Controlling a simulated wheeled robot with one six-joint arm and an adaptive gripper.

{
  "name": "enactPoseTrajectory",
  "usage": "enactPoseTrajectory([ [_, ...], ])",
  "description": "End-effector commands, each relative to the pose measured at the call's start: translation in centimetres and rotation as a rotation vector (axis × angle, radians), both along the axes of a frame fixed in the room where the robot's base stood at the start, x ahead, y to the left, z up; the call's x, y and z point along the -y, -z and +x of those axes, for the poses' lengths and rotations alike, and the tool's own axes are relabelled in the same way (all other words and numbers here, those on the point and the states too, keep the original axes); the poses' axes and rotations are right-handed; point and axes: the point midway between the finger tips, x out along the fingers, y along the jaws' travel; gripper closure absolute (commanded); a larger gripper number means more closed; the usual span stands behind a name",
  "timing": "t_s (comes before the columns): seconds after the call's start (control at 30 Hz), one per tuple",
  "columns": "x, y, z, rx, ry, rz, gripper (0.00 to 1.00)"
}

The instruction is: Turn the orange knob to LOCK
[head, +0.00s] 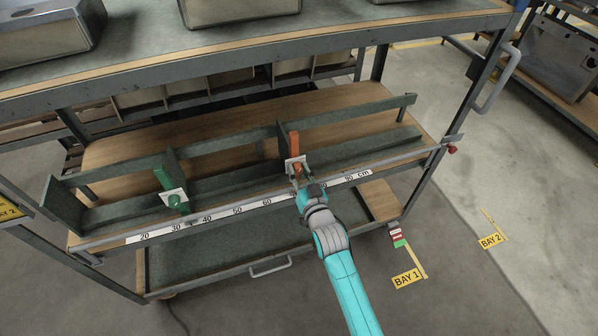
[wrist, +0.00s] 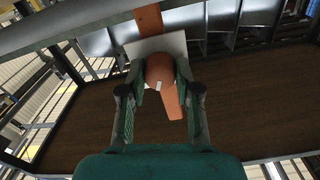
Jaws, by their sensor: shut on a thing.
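The orange knob (wrist: 160,72) is round, with a small white mark and an orange bar that hangs downward, slightly to the right, in the wrist view. A white plate (wrist: 176,45) is behind it, and an orange upright strip (wrist: 148,19) rises above the plate. The strip (head: 294,141) and plate also show in the head view, on the rack's front. My gripper (wrist: 160,82) has one finger on each side of the knob and is shut on it. In the head view my gripper (head: 299,180) covers most of the knob. I can read no LOCK label.
A green knob (head: 174,201) with a white plate and green strip (head: 163,178) is to the left on the same rack. A centimetre scale (head: 250,207) runs along the front rail. Open floor (head: 455,205) lies to the right.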

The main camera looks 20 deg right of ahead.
Motion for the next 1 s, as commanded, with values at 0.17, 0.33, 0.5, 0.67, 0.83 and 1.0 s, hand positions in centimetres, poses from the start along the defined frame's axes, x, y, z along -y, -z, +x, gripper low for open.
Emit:
enactPoseTrajectory([
  [0.17,0.05,0.05,-0.01,-0.001,0.001,0.145,1.0],
  [0.33,0.06,0.06,-0.01,-0.001,0.001,0.26,1.0],
  [0.5,0.07,0.07,-0.01,-0.001,0.001,0.338,1.0],
  [0.67,0.08,0.08,-0.02,-0.001,0.001,0.382,1.0],
  [0.83,0.06,0.08,-0.02,-0.001,0.001,0.401,1.0],
  [1.0,0.06,0.08,-0.02,-0.001,0.0,0.404,1.0],
])
